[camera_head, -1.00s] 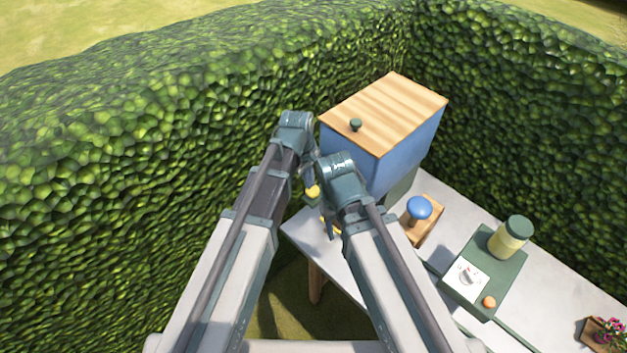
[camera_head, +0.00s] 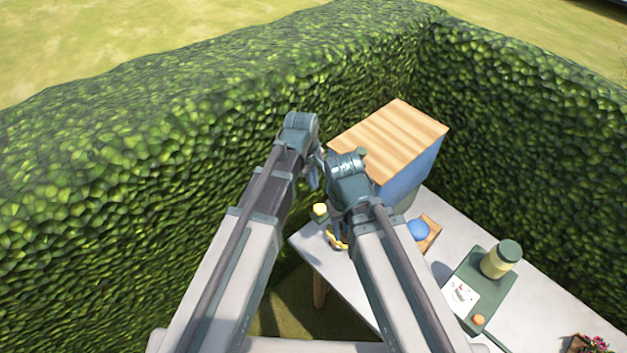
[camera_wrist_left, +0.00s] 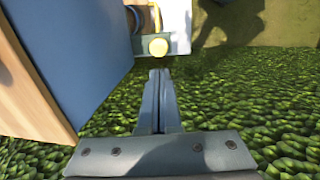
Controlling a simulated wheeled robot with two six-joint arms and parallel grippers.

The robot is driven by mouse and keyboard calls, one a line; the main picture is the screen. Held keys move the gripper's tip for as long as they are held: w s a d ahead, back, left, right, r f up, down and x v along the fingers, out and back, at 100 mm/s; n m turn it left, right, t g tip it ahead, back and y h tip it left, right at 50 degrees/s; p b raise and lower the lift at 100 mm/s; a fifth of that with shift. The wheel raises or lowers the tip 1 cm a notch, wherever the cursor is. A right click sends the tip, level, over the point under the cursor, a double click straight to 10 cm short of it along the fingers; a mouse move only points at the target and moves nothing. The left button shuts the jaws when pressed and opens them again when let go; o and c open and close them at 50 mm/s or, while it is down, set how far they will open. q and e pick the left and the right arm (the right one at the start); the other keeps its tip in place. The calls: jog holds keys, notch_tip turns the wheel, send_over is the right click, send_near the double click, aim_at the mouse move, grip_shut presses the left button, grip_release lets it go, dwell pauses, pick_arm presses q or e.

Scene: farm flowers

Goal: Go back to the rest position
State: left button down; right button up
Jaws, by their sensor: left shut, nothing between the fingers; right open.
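My left gripper (camera_head: 313,182) hangs below its wrist beside the hedge, left of a blue box with a wooden top. In the left wrist view its two fingers (camera_wrist_left: 160,100) are together with nothing between them. My right gripper (camera_head: 338,222) is lower, below its bent wrist near the table's left corner; it is open, its fingers largely hidden by its own arm.
The blue box (camera_head: 405,185) stands close right of my wrists on the white table (camera_head: 540,300). A yellow round thing (camera_head: 320,210) is near the table corner. A green tray (camera_head: 468,285) with a jar (camera_head: 501,259) is farther right. A tall hedge (camera_head: 150,190) borders the left.

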pick_arm(q)
jog(key=s+a+f+m+g+y+b, duration=0.1)
jog(key=s+a+f+m+y+b, duration=0.1)
jog(key=s+f+m+b, duration=1)
notch_tip(320, 180, down, 5)
jog(key=s+a+b, duration=0.1)
jog(key=s+b, duration=0.2)
jog(key=b, duration=0.1)
jog(key=shift+m+b, duration=0.4)
pick_arm(e)
notch_tip(320, 180, down, 17)
jog(key=shift+r, duration=0.1)
pick_arm(q)
jog(key=shift+d, duration=0.1)
